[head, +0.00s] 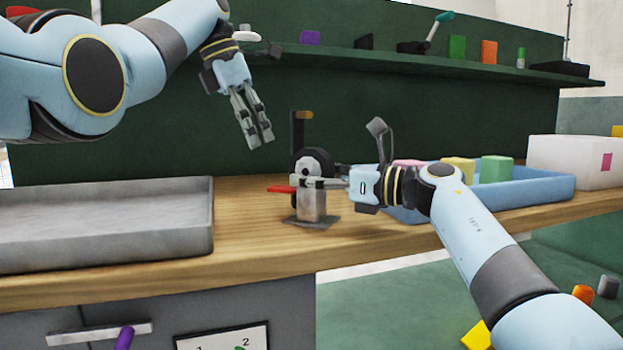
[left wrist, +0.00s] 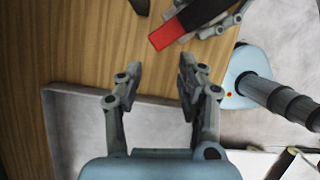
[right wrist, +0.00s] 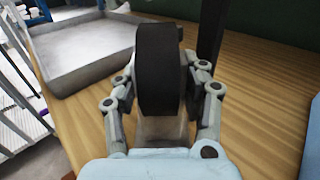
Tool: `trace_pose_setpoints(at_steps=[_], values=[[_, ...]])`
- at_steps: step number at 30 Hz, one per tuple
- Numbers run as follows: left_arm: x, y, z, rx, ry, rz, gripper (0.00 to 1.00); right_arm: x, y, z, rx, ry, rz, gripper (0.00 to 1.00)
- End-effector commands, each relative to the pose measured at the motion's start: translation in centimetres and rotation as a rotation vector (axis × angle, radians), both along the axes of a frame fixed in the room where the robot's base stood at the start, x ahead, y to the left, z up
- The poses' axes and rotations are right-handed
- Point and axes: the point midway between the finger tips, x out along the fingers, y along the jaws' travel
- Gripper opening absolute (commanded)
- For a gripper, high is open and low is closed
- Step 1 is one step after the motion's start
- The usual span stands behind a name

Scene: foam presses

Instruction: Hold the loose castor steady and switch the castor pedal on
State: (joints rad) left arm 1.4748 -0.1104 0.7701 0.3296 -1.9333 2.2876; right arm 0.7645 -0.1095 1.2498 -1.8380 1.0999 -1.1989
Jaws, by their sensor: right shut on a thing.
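The castor has a black wheel (head: 318,158) on a grey bracket (head: 311,205) and stands upright on a flat plate on the wooden bench. Its red pedal (head: 280,189) sticks out to the left and also shows in the left wrist view (left wrist: 167,36). My right gripper (head: 315,183) is shut on the castor from the right; in the right wrist view its fingers (right wrist: 157,92) lie on either side of the wheel and bracket. My left gripper (head: 256,138) is raised above and left of the castor, pointing down, open and empty; its fingers (left wrist: 158,70) stand apart.
A grey tray (head: 110,262) lies left of the castor. A dark post (head: 298,135) with a tan top stands just behind the castor. A blue crate (head: 535,190) with coloured blocks is at the right, beside a white box (head: 570,155). A green shelf (head: 400,62) runs behind.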

Motion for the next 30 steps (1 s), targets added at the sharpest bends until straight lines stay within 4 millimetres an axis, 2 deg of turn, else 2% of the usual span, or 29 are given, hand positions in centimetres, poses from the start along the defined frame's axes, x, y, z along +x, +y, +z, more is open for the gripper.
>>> trace_pose_setpoints(at_steps=[1,3,5,10,13,14,20,30], values=[[0.0,0.0,0.0,0.0,0.0,0.0,0.38,0.0,0.0,0.0,0.0,0.0,-0.001,0.08],[0.0,0.0,0.0,0.0,0.0,0.0,0.38,0.0,0.0,0.0,0.0,0.0,-0.001,0.0],[0.0,0.0,0.0,0.0,0.0,0.0,0.38,0.0,0.0,0.0,0.0,0.0,-0.001,0.0],[0.0,0.0,0.0,0.006,-0.015,-0.04,0.18,0.0,0.0,0.0,0.0,0.0,-0.001,0.0],[0.0,0.0,0.0,0.023,-0.056,-0.15,0.04,0.0,0.0,0.0,-0.001,0.0,-0.001,0.0],[0.1,0.1,0.1,0.031,-0.079,-0.199,0.01,0.0,0.0,0.0,-0.001,0.0,-0.001,0.0],[0.6,0.3,3.0,0.138,-0.339,-0.638,0.0,0.0,0.0,0.0,0.0,0.001,-0.001,0.0],[0.2,0.1,6.9,0.479,-0.797,-1.437,0.0,0.0,0.0,0.0,-0.001,0.0,-0.001,0.0]])
